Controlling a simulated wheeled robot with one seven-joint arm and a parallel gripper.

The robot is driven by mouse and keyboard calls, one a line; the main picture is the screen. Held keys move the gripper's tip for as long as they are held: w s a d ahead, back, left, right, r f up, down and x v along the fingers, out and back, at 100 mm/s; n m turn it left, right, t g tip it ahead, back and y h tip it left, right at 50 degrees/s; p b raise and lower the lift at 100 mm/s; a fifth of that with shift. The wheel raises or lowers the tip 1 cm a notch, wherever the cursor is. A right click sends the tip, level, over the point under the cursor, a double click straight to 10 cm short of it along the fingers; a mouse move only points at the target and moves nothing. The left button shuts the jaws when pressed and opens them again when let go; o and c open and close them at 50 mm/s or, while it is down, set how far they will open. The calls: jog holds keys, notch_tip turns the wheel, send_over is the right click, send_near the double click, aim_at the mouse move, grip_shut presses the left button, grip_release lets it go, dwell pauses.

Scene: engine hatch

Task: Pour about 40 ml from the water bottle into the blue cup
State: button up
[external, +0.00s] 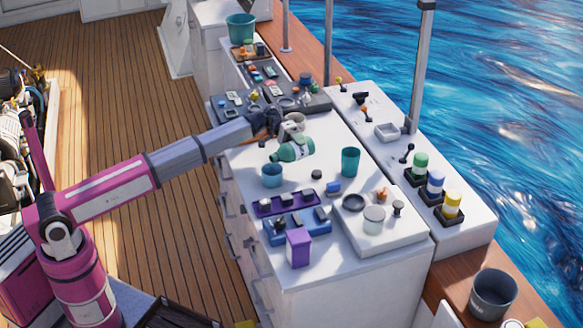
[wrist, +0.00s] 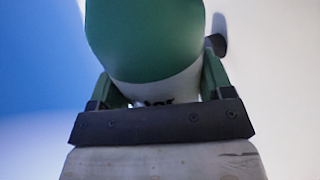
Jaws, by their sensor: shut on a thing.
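The water bottle (external: 294,149) is green with a pale band. In the external view it lies tipped over nearly level in the air, its narrow end pointing left and slightly down. My gripper (external: 285,126) is shut on it from behind. In the wrist view the bottle's green and white body (wrist: 148,45) fills the space between the fingers (wrist: 158,88). The light blue cup (external: 272,176) stands upright on the white counter, just below the bottle's narrow end. Whether water is flowing and the level in the cup cannot be seen.
A teal cup (external: 350,162) stands to the right on the white counter (external: 318,205). A purple tray (external: 286,203), a blue tray (external: 296,226) and a purple box (external: 299,248) are near the front. A raised white board (external: 378,244) holds small items.

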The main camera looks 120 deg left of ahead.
jog(key=shift+w+a+r, duration=0.1)
jog(key=shift+w+a, duration=0.15)
jog(key=shift+a, duration=0.35)
jog(key=shift+w+a+r+m, duration=0.1)
jog(key=shift+r+m, duration=0.1)
jog(key=shift+m, duration=0.1)
dwell(1.7)
jog(key=shift+w+a+f, duration=0.1)
jog(key=shift+a+f, duration=0.05)
jog(key=shift+f, duration=0.2)
jog(key=shift+f+n+h, duration=0.1)
jog(key=shift+n+h, duration=0.2)
jog(key=shift+n, duration=0.7)
jog(key=shift+s+d+f+n+g+h, duration=0.1)
jog(key=shift+s+d+n+g+h, duration=0.25)
jog(key=shift+n, duration=0.45)
jog(key=shift+w, duration=0.1)
dwell(0.4)
